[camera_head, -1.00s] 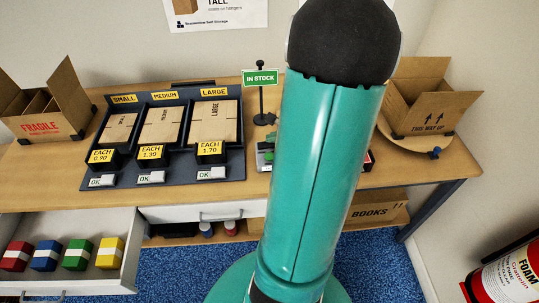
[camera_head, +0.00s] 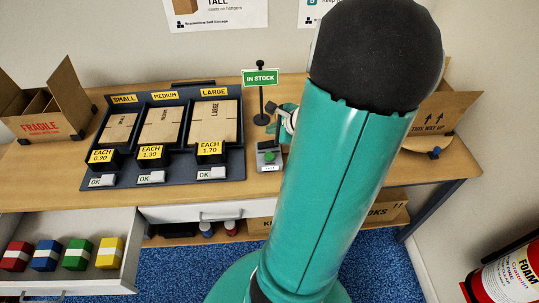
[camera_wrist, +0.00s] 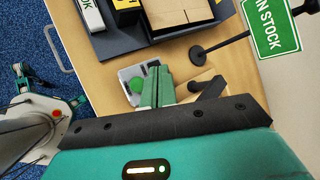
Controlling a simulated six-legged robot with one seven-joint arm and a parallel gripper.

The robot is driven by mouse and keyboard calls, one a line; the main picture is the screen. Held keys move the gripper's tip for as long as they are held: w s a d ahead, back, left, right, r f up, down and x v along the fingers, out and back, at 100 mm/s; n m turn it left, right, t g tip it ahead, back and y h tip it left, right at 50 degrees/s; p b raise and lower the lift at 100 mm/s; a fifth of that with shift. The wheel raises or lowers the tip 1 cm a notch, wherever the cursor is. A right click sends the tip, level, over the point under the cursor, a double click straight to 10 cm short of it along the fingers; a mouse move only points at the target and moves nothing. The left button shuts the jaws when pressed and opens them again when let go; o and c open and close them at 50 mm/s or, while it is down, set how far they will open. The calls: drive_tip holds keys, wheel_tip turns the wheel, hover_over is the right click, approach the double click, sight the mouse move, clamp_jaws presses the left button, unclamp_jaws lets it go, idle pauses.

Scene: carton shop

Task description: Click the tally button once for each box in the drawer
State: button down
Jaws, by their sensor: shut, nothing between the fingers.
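The tally counter (camera_head: 269,157) is a small grey unit with a green button (camera_head: 269,156) on top, standing on the bench right of the price display. In the wrist view the green button (camera_wrist: 136,85) shows just left of my gripper (camera_wrist: 159,80). My gripper's green fingers are shut and empty, beside the button; whether they touch the counter is unclear. In the head view my gripper (camera_head: 284,119) is partly hidden by my arm, behind the counter. The open drawer (camera_head: 122,252) at lower left holds a row of striped boxes: red (camera_head: 17,256), blue (camera_head: 47,255), green (camera_head: 78,254) and yellow (camera_head: 110,253).
A dark display tray (camera_head: 236,174) with flat cartons and price tags stands left of the counter. The IN STOCK sign (camera_head: 260,78) stands behind it. Open cartons sit at both bench ends: FRAGILE (camera_head: 38,127) left and another (camera_head: 437,115) right, partly behind my arm.

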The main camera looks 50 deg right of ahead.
sight(272, 157)
drive_tip(key=shift+f, duration=4.4)
drive_tip(key=shift+f, duration=0.4)
drive_tip(key=shift+f, duration=0.5)
drive_tip(key=shift+r, duration=0.9)
drive_tip(key=shift+r, duration=0.1)
drive_tip(key=shift+r, duration=2.45)
